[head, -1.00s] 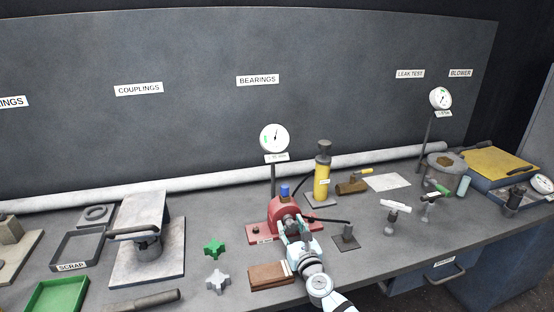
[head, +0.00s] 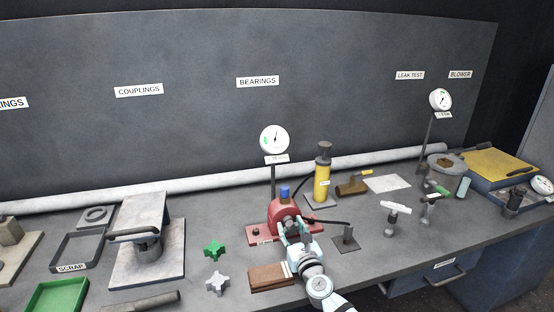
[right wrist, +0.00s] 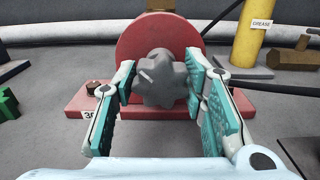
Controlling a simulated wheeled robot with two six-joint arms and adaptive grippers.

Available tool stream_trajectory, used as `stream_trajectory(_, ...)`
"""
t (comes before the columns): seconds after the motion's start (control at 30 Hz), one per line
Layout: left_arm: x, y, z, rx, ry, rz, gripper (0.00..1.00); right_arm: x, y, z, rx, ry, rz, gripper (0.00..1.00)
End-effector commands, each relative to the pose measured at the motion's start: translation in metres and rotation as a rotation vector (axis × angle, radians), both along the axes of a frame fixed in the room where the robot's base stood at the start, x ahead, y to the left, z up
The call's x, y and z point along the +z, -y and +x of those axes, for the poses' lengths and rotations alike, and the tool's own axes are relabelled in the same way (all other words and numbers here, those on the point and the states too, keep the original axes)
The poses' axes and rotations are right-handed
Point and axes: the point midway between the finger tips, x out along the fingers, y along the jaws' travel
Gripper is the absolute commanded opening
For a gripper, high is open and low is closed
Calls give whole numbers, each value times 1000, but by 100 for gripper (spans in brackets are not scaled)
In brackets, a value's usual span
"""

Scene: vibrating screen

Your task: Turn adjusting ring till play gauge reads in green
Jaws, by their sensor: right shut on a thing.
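The adjusting ring is a grey lobed knob (right wrist: 160,78) with a white mark, on the front of a red bearing housing (head: 280,213). My right gripper (right wrist: 163,85) has its teal-padded fingers on both sides of the ring and is shut on it. In the head view the right gripper (head: 293,227) hides most of the ring. The play gauge (head: 274,139) is a white dial on a post behind the housing. Its green zone is at the left of the dial, and the dark needle points up and slightly right, outside the green. My left gripper is not in view.
A yellow grease cylinder (head: 322,180) stands behind right of the housing. A small stand (head: 346,240) is close on the right.

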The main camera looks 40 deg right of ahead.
Motion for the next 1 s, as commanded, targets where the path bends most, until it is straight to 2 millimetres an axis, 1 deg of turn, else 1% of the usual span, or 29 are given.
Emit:
stream_trajectory(0.13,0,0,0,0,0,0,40,0,0,0,0,0,0,17)
stream_trajectory(0.17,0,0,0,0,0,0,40,0,0,0,0,0,0,42)
stream_trajectory(0.2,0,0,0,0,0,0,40,0,0,0,0,0,0,46)
stream_trajectory(0.47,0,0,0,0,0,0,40,0,0,0,0,0,0,46)
stream_trajectory(0.57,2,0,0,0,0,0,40,0,-1,-4,0,-1,0,46)
stream_trajectory(0.7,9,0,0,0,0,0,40,1,-7,-19,1,-2,1,46)
stream_trajectory(1.0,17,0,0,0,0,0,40,1,-18,-51,0,-1,-1,46)
